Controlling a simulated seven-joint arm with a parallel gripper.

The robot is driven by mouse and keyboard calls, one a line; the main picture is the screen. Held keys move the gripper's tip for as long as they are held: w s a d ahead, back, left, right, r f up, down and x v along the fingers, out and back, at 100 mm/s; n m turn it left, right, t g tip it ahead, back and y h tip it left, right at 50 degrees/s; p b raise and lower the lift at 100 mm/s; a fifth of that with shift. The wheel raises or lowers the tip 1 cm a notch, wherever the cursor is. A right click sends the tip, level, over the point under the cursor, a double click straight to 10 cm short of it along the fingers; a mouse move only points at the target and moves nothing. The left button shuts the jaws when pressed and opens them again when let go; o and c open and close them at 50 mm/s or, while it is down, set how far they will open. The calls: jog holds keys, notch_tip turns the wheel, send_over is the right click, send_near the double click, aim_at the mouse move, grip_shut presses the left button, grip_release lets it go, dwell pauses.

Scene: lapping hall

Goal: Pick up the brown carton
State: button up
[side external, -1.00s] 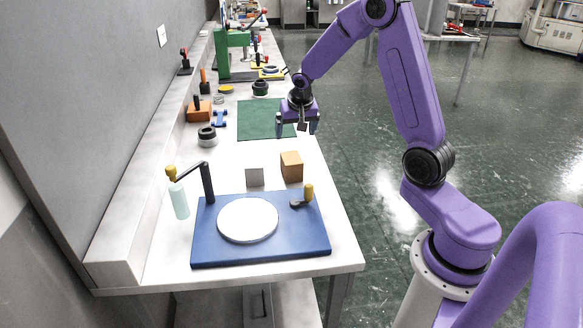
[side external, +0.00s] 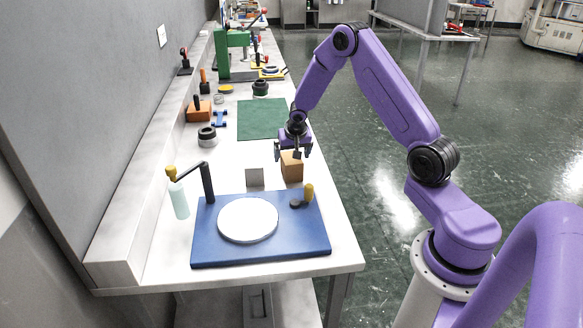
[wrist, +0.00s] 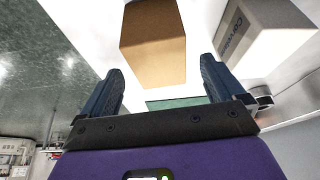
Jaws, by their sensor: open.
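The brown carton (side external: 292,168) stands on the white bench, just behind the blue lapping plate. In the wrist view the brown carton (wrist: 153,45) shows ahead of the fingertips, between their lines and apart from both. My gripper (side external: 293,154) is at the carton's top back part in the side view, its fingers pointing down. In the wrist view my gripper (wrist: 160,75) has its two dark fingers wide apart with nothing between them. The side view does not show whether a finger touches the carton.
A small grey box (side external: 255,177) stands left of the carton and also shows in the wrist view (wrist: 262,35). The blue base (side external: 290,246) with a white disc is in front. A green mat (side external: 262,119) lies behind. The bench's right edge is close to the carton.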

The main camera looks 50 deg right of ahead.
jog(key=shift+x, duration=2.65)
jog(key=shift+s+a, duration=0.1)
jog(key=shift+c, duration=0.4)
jog(key=c, duration=1.1)
jog(key=shift+o, duration=0.2)
jog(key=shift+r, duration=0.15)
